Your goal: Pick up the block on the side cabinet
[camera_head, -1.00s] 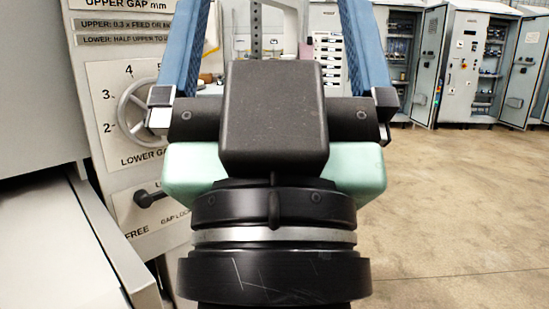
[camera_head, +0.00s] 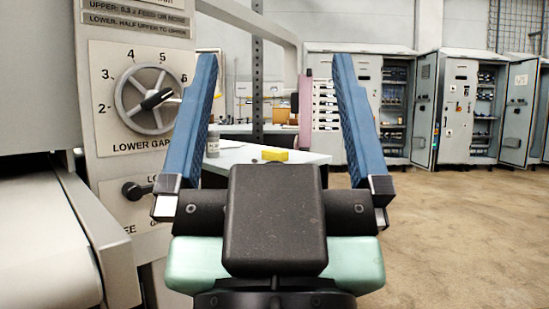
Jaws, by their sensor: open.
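A small yellow block (camera_head: 275,155) lies on the pale top of the side cabinet (camera_head: 230,157), just beyond the body of my gripper. My gripper (camera_head: 275,62) is in the middle of the head view, with its two blue fingers wide apart and nothing between them. The block shows low between the fingers, behind the dark gripper body, which hides part of the cabinet top. I cannot tell the distance from the fingers to the block.
The machine panel with a lower-gap handwheel (camera_head: 152,98) and a black lever (camera_head: 135,190) stands close on the left. A small bottle (camera_head: 213,142) stands on the cabinet top. Open electrical cabinets (camera_head: 460,105) line the back. The floor (camera_head: 450,230) at right is clear.

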